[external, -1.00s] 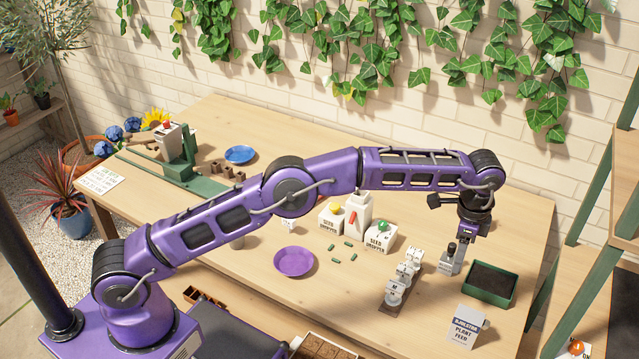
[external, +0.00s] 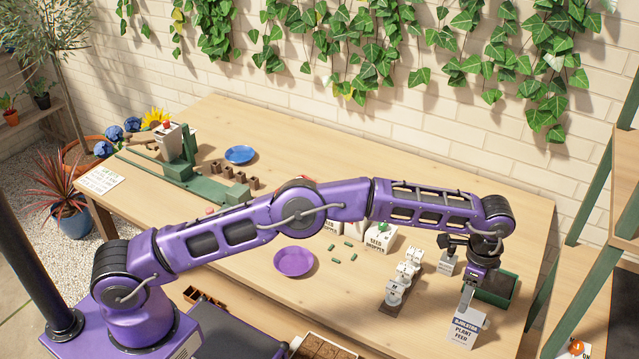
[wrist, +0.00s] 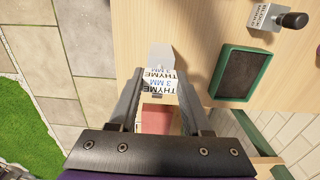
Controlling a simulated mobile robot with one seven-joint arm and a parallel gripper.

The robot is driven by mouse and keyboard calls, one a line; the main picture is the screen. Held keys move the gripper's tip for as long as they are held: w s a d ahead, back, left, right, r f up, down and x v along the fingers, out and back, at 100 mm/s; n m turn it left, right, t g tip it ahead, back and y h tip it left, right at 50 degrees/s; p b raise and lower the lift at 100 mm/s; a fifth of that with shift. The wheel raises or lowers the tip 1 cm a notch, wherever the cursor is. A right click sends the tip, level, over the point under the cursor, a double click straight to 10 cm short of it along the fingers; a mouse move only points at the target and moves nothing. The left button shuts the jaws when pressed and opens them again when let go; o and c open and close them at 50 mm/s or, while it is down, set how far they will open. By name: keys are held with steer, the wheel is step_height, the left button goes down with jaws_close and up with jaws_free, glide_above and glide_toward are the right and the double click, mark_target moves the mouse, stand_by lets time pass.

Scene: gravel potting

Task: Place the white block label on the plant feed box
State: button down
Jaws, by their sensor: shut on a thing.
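My gripper (external: 467,297) is at the right front of the bench, directly over the plant feed box (external: 466,332), which is white with a dark blue band. In the wrist view my gripper (wrist: 157,92) is shut on the white block label (wrist: 159,83), with "THYME" and "3 MM" printed on it. The fingertips are close to the box's top. I cannot tell whether the label touches the box. The box is largely hidden below the fingers in the wrist view.
A grey block with a black knob (wrist: 264,18) stands nearby. White pieces on a wooden rack (external: 394,296) are to the left. The bench's front edge is close to the box.

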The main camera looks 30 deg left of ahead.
steer(key=shift+f, duration=0.25)
steer(key=shift+c, duration=1.8)
jaws_free()
steer(key=shift+f, duration=0.1)
steer(key=shift+r, duration=3.95)
